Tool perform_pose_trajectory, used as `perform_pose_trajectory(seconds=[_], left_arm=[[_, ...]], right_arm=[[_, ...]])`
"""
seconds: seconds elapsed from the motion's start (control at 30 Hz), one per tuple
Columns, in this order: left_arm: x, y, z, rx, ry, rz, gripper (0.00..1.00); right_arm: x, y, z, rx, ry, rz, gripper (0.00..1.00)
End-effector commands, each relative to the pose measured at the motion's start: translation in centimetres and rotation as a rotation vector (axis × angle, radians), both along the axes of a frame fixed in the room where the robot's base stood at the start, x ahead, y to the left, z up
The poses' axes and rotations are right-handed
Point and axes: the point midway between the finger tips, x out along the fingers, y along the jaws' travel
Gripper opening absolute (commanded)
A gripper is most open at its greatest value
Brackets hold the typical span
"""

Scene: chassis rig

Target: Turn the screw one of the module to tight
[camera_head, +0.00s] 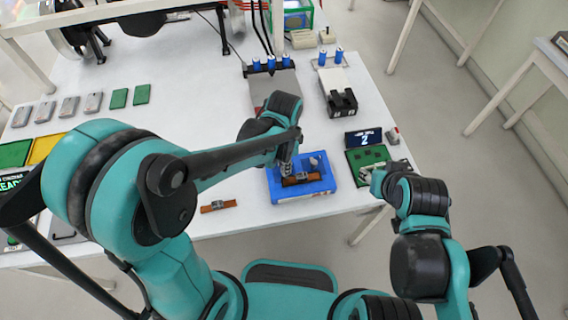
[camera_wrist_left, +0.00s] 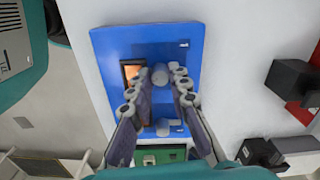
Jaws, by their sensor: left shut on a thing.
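A blue module plate (camera_head: 328,184) lies near the table's front edge, with a brown and orange block (camera_head: 300,179) and small grey posts on it. It fills the middle of the left wrist view (camera_wrist_left: 108,45), with the block's orange part (camera_wrist_left: 131,72) partly hidden. My left gripper (camera_head: 287,163) reaches down over the plate; its fingers (camera_wrist_left: 158,84) are closed around a grey screw-like post (camera_wrist_left: 160,75). A second grey post (camera_wrist_left: 163,127) stands lower in the wrist view. The screw's own turn is too small to read. My right gripper (camera_head: 371,179) is beside the green board; its fingers are unclear.
A green board (camera_head: 368,155) and a dark display marked 2 (camera_head: 363,137) lie right of the plate. A loose brown piece (camera_head: 218,206) lies left of it. Black-ended fixtures (camera_head: 342,100) stand behind. Bare white table lies left of the plate.

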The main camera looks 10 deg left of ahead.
Motion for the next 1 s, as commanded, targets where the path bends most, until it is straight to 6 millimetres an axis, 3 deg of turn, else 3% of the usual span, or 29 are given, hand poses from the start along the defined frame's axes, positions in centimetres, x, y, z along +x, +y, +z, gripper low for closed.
perform_pose_trajectory(seconds=[0.33, 0.87, 0.9, 0.97, 1.0], left_arm=[[-0.01, 0.0, -0.01, 0.0, 0.0, -0.144, 0.0], [-0.01, 0.0, -0.01, 0.0, 0.0, -0.17, 0.0], [-0.01, 0.0, -0.01, 0.0, 0.0, -0.17, 0.2], [-0.01, 0.0, -0.01, 0.0, 0.0, -0.17, 0.36], [-0.01, 0.0, -0.01, 0.0, 0.0, -0.17, 0.39]], right_arm=[[0.0, 0.0, -0.03, 0.0, 0.0, 0.0, 0.4], [0.0, 0.0, -0.03, 0.0, 0.0, 0.0, 0.4], [0.0, 0.0, -0.03, 0.0, 0.0, 0.0, 0.4], [0.0, 0.0, -0.03, 0.0, 0.0, 0.0, 0.4], [0.0, 0.0, -0.03, 0.0, 0.0, 0.0, 0.4]])
